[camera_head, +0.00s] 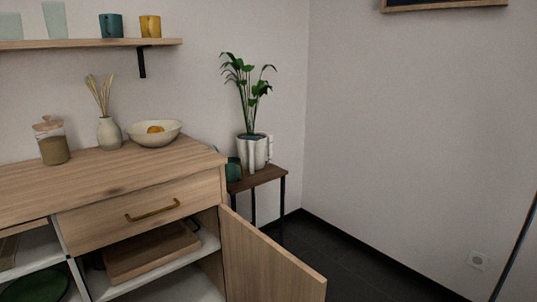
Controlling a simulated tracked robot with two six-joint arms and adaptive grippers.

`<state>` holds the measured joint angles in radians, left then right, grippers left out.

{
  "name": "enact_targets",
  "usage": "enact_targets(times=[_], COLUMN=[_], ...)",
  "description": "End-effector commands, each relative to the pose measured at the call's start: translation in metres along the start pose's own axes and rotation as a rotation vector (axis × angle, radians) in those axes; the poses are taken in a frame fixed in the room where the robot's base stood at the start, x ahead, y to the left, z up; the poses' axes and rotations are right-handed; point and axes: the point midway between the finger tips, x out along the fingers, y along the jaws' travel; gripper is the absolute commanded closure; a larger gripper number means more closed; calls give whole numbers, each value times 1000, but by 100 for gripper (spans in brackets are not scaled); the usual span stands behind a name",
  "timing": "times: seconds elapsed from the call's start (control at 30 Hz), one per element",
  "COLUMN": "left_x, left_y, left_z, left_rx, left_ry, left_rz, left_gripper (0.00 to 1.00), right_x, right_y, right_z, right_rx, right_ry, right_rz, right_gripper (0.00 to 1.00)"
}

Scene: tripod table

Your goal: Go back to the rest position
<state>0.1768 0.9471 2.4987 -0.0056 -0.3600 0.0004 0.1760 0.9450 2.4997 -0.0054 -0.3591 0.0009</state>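Neither of my grippers shows in the head view, so I cannot see what they hold or how they stand. In front of me on the left is a wooden cabinet (95,182) with a closed drawer (140,212) and an open door (266,262) swung out to the right. A wooden box or board (150,252) lies on the shelf behind the door opening.
A jar (53,145), a vase (109,134) and a bowl (153,138) stand on the cabinet top. A potted plant (251,151) stands on a small side table (262,177). A wall shelf (90,43) holds cups. The dark floor (345,272) at right is clear.

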Motion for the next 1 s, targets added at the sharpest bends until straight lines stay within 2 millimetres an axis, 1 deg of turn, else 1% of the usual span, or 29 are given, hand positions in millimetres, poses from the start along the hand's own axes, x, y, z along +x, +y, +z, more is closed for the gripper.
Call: enact_targets(times=[0.03, 0.13, 0.53, 0.57, 0.6, 0.8, 1.0], left_x=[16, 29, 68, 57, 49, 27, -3], left_y=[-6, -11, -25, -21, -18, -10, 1], left_z=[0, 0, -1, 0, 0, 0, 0], left_rx=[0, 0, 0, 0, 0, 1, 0], left_ry=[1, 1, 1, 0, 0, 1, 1], left_rz=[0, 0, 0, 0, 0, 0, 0], left_gripper=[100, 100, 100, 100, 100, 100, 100], right_x=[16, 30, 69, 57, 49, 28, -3], right_y=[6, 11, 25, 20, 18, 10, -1], right_z=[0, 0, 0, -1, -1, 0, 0], right_rx=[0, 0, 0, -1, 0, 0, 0], right_ry=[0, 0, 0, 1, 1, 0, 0], right_rz=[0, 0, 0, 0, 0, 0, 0], right_gripper=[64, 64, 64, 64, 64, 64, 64])
